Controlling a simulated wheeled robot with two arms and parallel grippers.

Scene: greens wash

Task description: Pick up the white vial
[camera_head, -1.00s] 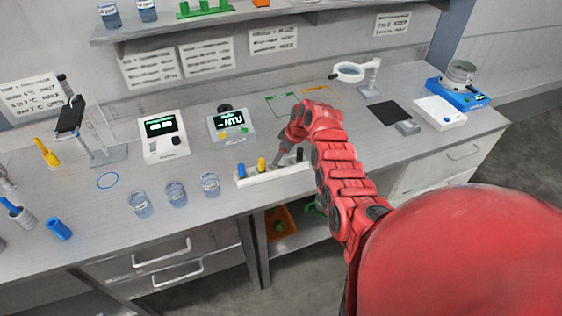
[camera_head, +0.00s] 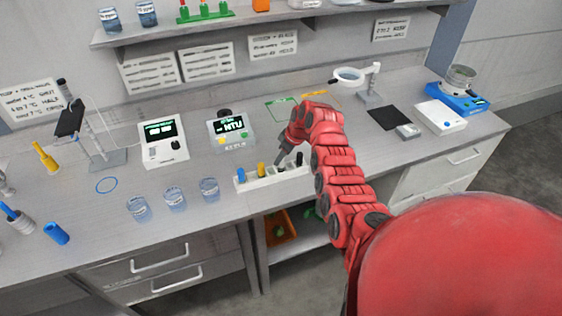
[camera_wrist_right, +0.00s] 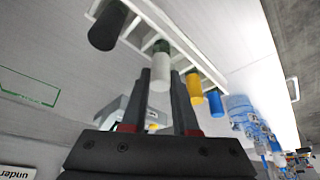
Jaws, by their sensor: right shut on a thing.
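The white vial (camera_wrist_right: 159,72) shows in the right wrist view, between the two dark fingers of my right gripper (camera_wrist_right: 162,100). The fingers are shut on its white upper part. Its darker lower end is at the white rack (camera_wrist_right: 208,66); I cannot tell whether it is lifted at all. In the head view my right gripper (camera_head: 281,158) reaches down to the rack (camera_head: 258,180) near its middle, and the white vial is hidden or too small to make out there. My left gripper is not in view.
The rack also holds a black vial (camera_wrist_right: 108,26), a yellow vial (camera_wrist_right: 195,88) and a blue vial (camera_wrist_right: 222,95), close to the fingers. Several beakers (camera_head: 175,199) stand left of the rack. The NTU meter (camera_head: 231,130) is behind it. The bench right of my arm has clear room.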

